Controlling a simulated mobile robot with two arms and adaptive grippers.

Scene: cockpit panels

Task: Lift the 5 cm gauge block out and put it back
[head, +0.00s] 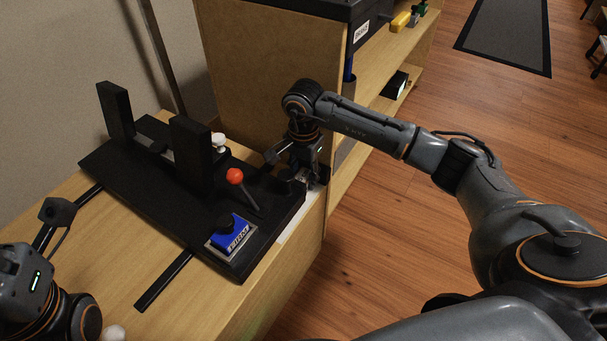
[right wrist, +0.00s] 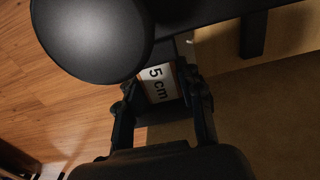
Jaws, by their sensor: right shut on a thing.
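In the right wrist view the gauge block (right wrist: 159,84), with a white face marked "5 cm", sits between the two fingers of my right gripper (right wrist: 160,103), which is shut on it. In the head view my right gripper (head: 312,178) is at the right end of the black fixture (head: 150,224), and the block is mostly hidden there. I cannot tell whether the block is still seated or raised. A large dark round knob covers the upper left of the wrist view.
A wooden shelf unit (head: 275,75) stands close behind my right gripper. The table front is mostly clear.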

